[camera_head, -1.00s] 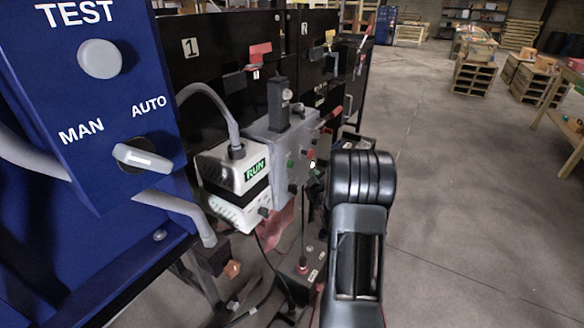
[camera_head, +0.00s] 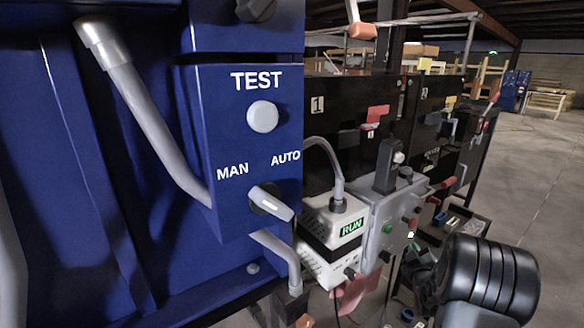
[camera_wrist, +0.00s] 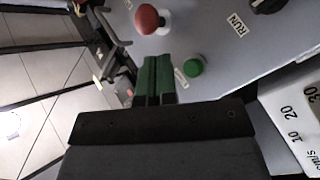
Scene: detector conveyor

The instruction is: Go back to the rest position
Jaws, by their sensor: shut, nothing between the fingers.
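My gripper's two green fingers (camera_wrist: 157,80) show in the wrist view, side by side and closed with nothing between them. They are in front of a grey control box (camera_wrist: 225,60), just left of its green button (camera_wrist: 193,67) and below its red mushroom button (camera_wrist: 147,19). I cannot tell whether they touch the box. In the head view my black arm (camera_head: 490,275) is at the lower right, and my fingers cannot be made out there. The same grey control box (camera_head: 388,215) stands left of my arm.
A blue cabinet with a TEST panel (camera_head: 215,145) fills the left. A white unit marked RUN (camera_head: 325,228) sits between it and the grey box. Black machine panels (camera_head: 340,100) stand behind. Open concrete floor (camera_head: 535,160) lies to the right.

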